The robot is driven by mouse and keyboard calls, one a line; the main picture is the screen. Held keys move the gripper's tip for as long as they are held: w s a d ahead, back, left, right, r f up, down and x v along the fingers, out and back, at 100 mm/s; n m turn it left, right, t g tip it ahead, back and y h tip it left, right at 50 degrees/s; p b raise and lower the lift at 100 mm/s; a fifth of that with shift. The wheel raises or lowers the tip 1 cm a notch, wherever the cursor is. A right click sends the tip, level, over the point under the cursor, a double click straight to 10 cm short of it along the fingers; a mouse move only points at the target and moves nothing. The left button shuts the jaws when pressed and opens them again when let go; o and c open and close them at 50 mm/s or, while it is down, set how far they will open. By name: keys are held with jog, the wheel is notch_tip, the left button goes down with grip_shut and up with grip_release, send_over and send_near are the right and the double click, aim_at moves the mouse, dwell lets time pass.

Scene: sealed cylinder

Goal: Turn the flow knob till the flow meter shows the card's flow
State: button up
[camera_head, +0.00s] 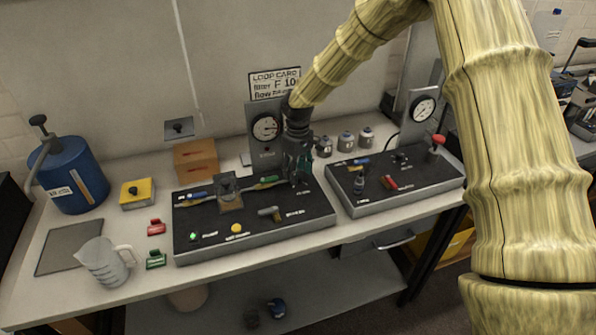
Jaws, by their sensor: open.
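My gripper (297,172) is open and hangs over the right end of the left black panel (250,223), low over its top. It hides what lies under it, so I cannot tell whether it touches a knob; the flow knob is not clearly seen. A round gauge (265,128) with a white dial stands on a grey upright just behind my gripper; its reading is too small to tell.
A right black panel (400,195) carries levers, a red-topped handle (437,141) and a second gauge (424,109). Several grey canisters (346,141) stand behind. A blue cylinder (72,177), yellow box (137,193) and clear jug (103,262) are at left.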

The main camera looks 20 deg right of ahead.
jog(key=shift+f, duration=0.7)
jog(key=c, duration=1)
jog(key=shift+c, duration=0.2)
jog(key=m, duration=0.5)
jog(key=shift+m, duration=2.4)
